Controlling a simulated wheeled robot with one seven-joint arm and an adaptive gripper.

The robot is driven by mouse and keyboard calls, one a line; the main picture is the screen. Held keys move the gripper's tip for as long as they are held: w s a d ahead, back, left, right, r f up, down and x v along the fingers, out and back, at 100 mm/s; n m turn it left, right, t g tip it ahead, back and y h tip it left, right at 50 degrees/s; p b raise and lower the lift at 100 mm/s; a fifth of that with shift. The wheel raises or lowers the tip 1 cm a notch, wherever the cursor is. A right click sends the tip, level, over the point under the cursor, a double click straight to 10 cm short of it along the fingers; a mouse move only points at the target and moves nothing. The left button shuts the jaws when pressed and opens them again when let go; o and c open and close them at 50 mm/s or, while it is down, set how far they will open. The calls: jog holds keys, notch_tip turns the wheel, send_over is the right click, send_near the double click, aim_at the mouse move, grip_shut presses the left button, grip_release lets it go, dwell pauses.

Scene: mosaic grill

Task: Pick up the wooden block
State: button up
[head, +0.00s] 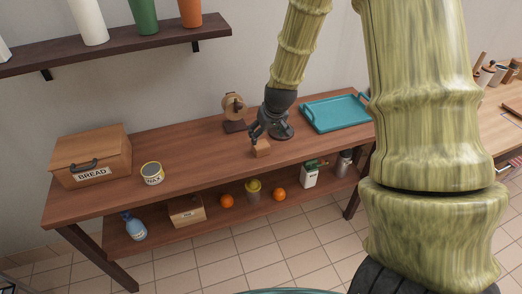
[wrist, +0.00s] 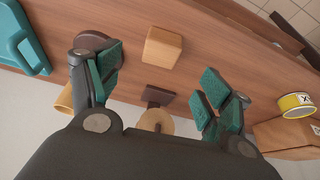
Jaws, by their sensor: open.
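The wooden block (head: 261,148) is a small light-brown block on the wooden table, near the table's middle. It also shows in the wrist view (wrist: 162,47), at the top centre, beyond the fingertips.
A teal tray (head: 336,113) lies right of the block. A round wooden item on a dark stand (head: 234,107) is behind it. A yellow-labelled tin (head: 152,173) and bread box (head: 92,155) stand at left. Clear tabletop lies between tin and block.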

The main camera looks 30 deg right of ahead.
aim_at(261, 144)
jog(key=x, duration=0.4)
jog(key=shift+w+d+p, duration=0.15)
jog(key=shift+w+p, duration=0.1)
jog(key=shift+p, duration=0.15)
jog(key=shift+a+p+x, duration=0.2)
jog(key=shift+p+x, duration=0.7)
jog(key=shift+x, duration=2.3)
jog(key=shift+c, duration=0.2)
jog(key=c, duration=1.1)
jog(key=shift+r, duration=0.15)
